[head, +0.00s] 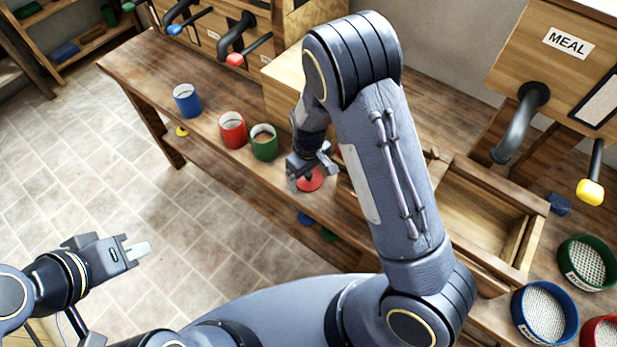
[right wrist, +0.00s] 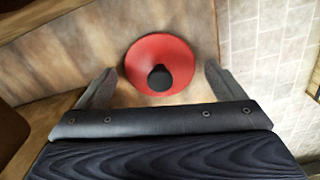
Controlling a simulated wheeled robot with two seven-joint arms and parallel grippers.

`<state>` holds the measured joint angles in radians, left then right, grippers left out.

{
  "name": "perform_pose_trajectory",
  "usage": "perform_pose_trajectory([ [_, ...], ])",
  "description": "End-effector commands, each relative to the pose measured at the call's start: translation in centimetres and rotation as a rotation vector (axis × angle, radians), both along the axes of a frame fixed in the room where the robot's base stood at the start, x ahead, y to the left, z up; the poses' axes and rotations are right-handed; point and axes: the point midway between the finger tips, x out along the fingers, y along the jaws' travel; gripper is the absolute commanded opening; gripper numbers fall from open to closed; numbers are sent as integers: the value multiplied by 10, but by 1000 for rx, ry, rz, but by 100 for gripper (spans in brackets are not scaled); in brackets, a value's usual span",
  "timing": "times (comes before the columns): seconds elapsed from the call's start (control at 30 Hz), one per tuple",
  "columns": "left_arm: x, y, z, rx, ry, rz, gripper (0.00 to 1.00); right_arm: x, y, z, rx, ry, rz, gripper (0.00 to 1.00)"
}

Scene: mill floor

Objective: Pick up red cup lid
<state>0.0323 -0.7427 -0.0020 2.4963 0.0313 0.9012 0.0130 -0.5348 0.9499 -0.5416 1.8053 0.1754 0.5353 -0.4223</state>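The red cup lid (head: 311,181), a red disc with a black knob, lies on the wooden bench near its front edge. It also shows in the right wrist view (right wrist: 176,48), knob towards the camera. My right gripper (head: 312,172) is over the lid and partly covers it in the head view. In the right wrist view its fingers (right wrist: 158,72) are apart, one on each side of the lid, with gaps between them and the rim. My left gripper (head: 137,248) is over the floor at lower left, far from the lid; its finger gap is unclear.
Blue (head: 187,101), red (head: 233,130) and green (head: 264,142) cups stand along the bench left of the lid. An open drawer (head: 480,215) and round sieves (head: 545,312) are at right. Chutes with coloured handles are behind. Tiled floor lies in front.

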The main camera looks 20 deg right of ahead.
Motion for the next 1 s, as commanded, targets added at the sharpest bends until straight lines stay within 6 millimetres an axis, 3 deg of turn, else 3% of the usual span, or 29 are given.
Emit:
perform_pose_trajectory([
  [0.07, 0, 0, 0, 0, 0, 0, 0, 0, 0, 0, 0, 0, 0, 79],
  [0.3, 0, 0, 0, 0, 0, 0, 0, 0, 0, 0, 0, 0, 0, 47],
  [0.67, 0, 0, 0, 0, 0, 0, 0, 0, 0, 6, 0, -1, 1, 47],
  [0.87, 0, 0, -2, 0, 0, 0, 0, 1, 1, 32, 3, -5, 0, 47],
  [1.0, 0, 0, -6, 0, 0, 0, 0, -9, 25, 61, 3, -6, 8, 47],
])
